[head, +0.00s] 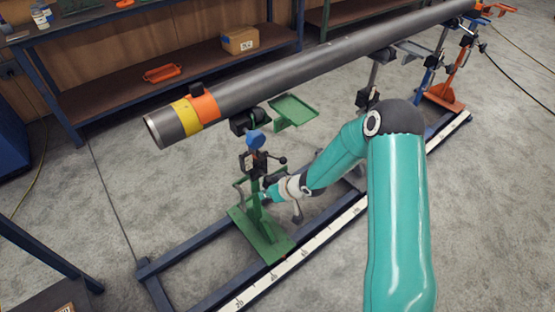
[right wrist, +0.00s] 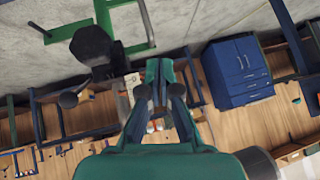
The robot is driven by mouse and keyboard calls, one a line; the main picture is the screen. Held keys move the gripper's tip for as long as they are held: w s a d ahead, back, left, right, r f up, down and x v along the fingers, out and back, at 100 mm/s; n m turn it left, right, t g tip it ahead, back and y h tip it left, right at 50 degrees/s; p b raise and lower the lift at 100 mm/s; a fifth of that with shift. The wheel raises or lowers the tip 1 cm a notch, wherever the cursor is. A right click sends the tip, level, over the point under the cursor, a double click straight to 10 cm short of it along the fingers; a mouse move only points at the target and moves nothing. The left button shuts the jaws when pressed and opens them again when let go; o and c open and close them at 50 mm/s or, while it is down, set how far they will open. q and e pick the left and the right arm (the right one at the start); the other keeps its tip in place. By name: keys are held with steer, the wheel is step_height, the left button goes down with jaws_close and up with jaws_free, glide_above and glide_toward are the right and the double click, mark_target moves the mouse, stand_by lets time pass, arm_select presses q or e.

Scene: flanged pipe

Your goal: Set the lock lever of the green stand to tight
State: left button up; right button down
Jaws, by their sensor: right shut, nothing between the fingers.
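The green stand (head: 262,240) stands at the near end of the floor rail, under the banded end of the pipe (head: 300,68). Its post carries dark clamp parts and small levers with ball ends (head: 282,160); which one is the lock lever, and how it is set, I cannot tell. My right gripper (head: 268,196) is beside the post, low on its right side, small and partly merged with it. In the right wrist view the shut, empty fingers (right wrist: 160,85) point up the picture, with a dark round knob (right wrist: 92,45) and green bars to their left. Contact is unclear. My left gripper is out of view.
A green tray (head: 294,109) stands out behind the stand, below the pipe. A blue stand and an orange stand (head: 446,92) are further along the rail (head: 300,257). A shelf bench with a cardboard box (head: 240,40) is behind.

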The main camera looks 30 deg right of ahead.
steer(key=w+d+r+n+t+h, duration=0.1)
steer(key=w+d+r, duration=0.2)
steer(key=d, duration=0.4)
steer(key=w+d+r+n+t, duration=0.1)
steer(key=w+d+r, duration=0.2)
steer(key=d+r, duration=0.2)
steer(key=shift+w+d+n+t+h+b, duration=0.3)
steer(key=shift+d+h+b, duration=0.15)
steer(key=shift+d, duration=0.45)
steer(key=shift+w+a+f, duration=0.1)
steer(key=shift+w+f, duration=0.65)
steer(key=shift+f, duration=0.6)
steer(key=shift+w+f, duration=0.8)
steer(key=shift+f, duration=0.55)
steer(key=shift+w+a+f, duration=0.1)
steer(key=shift+w+f, duration=0.65)
steer(key=shift+f, duration=0.6)
